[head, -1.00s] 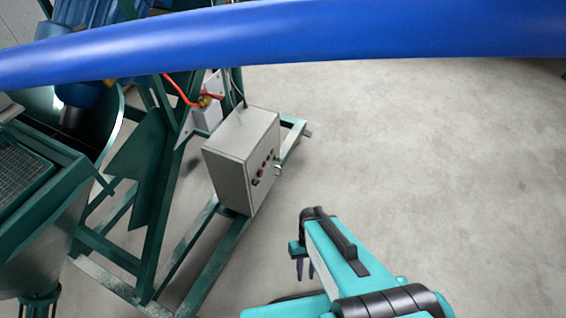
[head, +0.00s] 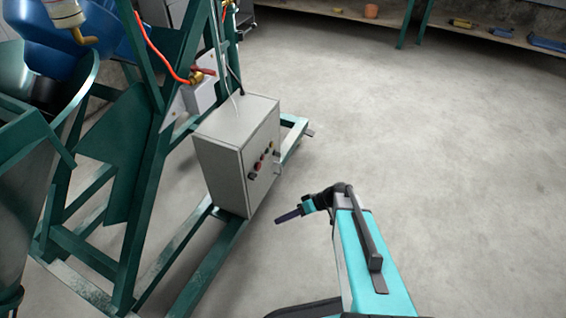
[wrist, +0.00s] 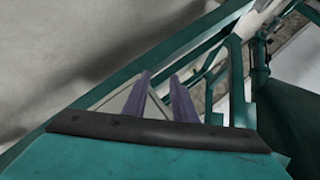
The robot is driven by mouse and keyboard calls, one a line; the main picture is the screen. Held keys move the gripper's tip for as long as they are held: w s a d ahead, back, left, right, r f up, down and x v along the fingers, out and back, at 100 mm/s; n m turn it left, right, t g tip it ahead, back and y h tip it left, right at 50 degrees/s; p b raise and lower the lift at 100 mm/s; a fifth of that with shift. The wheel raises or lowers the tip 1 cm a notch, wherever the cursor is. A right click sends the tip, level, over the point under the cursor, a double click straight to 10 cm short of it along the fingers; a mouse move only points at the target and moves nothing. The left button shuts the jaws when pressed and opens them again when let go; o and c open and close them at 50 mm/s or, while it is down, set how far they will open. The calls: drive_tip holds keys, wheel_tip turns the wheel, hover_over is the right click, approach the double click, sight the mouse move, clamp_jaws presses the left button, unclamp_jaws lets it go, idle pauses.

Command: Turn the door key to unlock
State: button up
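A grey control box (head: 240,155) is mounted on the green frame, left of centre in the head view. Its front face carries several small coloured buttons or knobs (head: 262,161). A small dark fitting (head: 251,175) sits at the face's lower left and a pale one (head: 277,166) at its right edge; I cannot tell which is the key. My gripper (head: 281,218) is right of and below the box, pointing left, apart from it. In the wrist view its two purple fingers (wrist: 160,82) stand apart with nothing between them.
A green steel frame (head: 130,235) stands behind and beneath the box, its foot rail along the floor. An orange hose (head: 160,55) runs to a valve above the box. Bare concrete floor (head: 430,160) lies open to the right. A shelf with items is at the back.

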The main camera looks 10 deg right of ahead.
drive_tip(key=w+d+r+n+t+y+b, duration=0.2)
drive_tip(key=w+d+r+t+b, duration=0.2)
drive_tip(key=w+d+b, duration=0.2)
drive_tip(key=w+d+r+n+t+y+b, duration=0.2)
drive_tip(key=w+d+r+n+t+b, duration=0.1)
drive_tip(key=w+d, duration=0.6)
drive_tip(key=w+r+t+b, duration=0.1)
drive_tip(key=w+t+b, duration=0.1)
drive_tip(key=w+b, duration=0.1)
drive_tip(key=shift+w+d, duration=0.2)
drive_tip(key=shift+d, duration=0.15)
drive_tip(key=shift+a, duration=0.1)
drive_tip(key=b, duration=0.4)
approach(277, 154)
drive_tip(key=x, duration=0.7)
drive_tip(key=shift+w+r, duration=0.3)
drive_tip(key=shift+r, duration=0.1)
